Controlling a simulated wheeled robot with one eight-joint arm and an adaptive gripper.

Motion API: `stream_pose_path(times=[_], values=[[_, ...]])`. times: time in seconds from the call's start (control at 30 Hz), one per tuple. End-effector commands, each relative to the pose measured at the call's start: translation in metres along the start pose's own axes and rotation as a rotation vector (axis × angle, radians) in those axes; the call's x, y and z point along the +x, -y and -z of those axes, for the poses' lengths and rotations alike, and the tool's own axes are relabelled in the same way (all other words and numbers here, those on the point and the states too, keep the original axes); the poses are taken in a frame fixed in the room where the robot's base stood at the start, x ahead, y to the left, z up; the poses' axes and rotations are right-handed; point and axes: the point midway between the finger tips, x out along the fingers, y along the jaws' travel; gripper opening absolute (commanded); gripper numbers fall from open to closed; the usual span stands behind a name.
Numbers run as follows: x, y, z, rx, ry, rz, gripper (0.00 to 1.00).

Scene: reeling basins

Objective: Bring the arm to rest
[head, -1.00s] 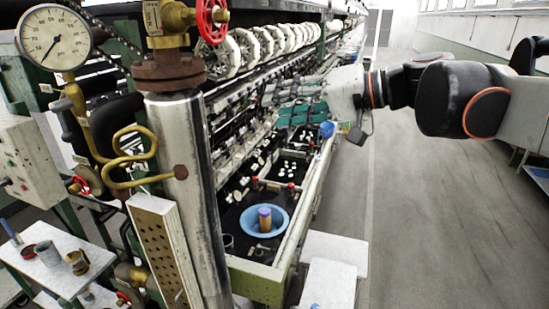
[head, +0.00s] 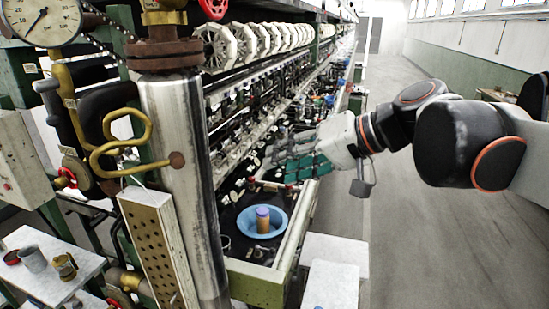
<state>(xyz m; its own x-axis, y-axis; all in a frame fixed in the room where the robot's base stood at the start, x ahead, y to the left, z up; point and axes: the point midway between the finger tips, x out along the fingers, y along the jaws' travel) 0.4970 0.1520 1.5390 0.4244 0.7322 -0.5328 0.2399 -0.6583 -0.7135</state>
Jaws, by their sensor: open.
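My gripper (head: 292,153) shows in the head view, reaching in from the right at the end of my black and white arm. It is open, with its fingers pointing left over the long row of basins. Teal pieces sit at its far end; I cannot tell whether they belong to the fingers. The gripper covers part of the basins behind it. A light blue bowl (head: 243,222) with an orange and purple cylinder (head: 263,220) standing in it sits in the nearest basin, below and apart from the gripper.
A steel pipe (head: 186,180) with a rusty flange stands at the left, beside a pressure gauge (head: 40,17). White blocks (head: 335,250) stand by the basin's near right edge. A small table (head: 35,275) with cups is at lower left. The floor aisle (head: 420,240) at right is clear.

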Motion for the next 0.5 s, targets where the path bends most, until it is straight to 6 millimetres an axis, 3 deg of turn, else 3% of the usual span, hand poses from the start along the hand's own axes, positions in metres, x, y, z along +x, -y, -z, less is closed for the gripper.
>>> stream_pose_path(times=[0.37, 0.5], values=[[0.001, -0.002, -0.002, -0.001, 0.001, -0.005, 0.42], [0.008, -0.022, -0.020, -0.006, 0.006, -0.045, 0.42]])
